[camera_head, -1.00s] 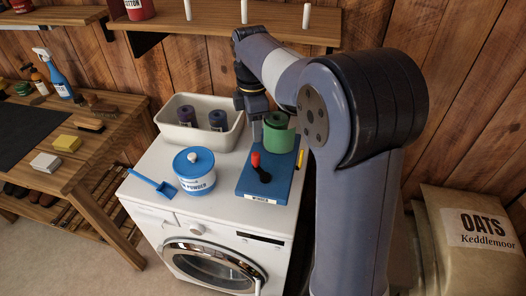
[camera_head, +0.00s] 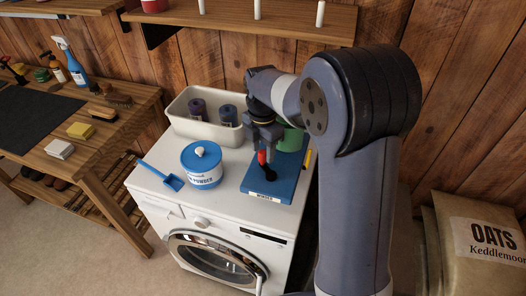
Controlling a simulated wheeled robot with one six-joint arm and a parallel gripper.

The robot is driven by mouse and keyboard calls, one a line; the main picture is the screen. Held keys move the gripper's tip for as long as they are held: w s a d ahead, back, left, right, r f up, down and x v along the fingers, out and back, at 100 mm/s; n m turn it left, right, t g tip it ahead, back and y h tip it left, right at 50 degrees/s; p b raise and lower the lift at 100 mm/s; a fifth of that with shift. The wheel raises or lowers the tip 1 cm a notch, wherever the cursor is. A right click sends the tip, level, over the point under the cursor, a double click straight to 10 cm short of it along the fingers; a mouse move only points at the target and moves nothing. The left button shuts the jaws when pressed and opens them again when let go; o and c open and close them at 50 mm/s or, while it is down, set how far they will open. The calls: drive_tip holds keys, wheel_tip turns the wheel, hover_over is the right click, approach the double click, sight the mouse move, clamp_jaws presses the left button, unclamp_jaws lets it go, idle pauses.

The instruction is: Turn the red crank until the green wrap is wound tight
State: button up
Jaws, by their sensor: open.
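The blue winder base (camera_head: 285,184) sits on the white washing machine's top. The red crank (camera_head: 262,158) stands upright on its front part, with a dark arm at its foot. The green wrap (camera_head: 291,140) is on the winder behind, partly hidden by my arm. My gripper (camera_head: 262,150) points down at the crank's red handle, its open fingers at the handle's upper part. I cannot tell whether the fingers touch it.
A white bin (camera_head: 183,123) with two dark rolls stands behind left. A blue-lidded powder tub (camera_head: 203,167) and a blue scoop (camera_head: 163,176) lie left of the winder. A yellow item (camera_head: 307,157) lies at the right edge. A wooden bench (camera_head: 97,154) stands left.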

drive_tip(key=shift+f, duration=0.9)
drive_tip(key=shift+c, duration=0.3)
clamp_jaws()
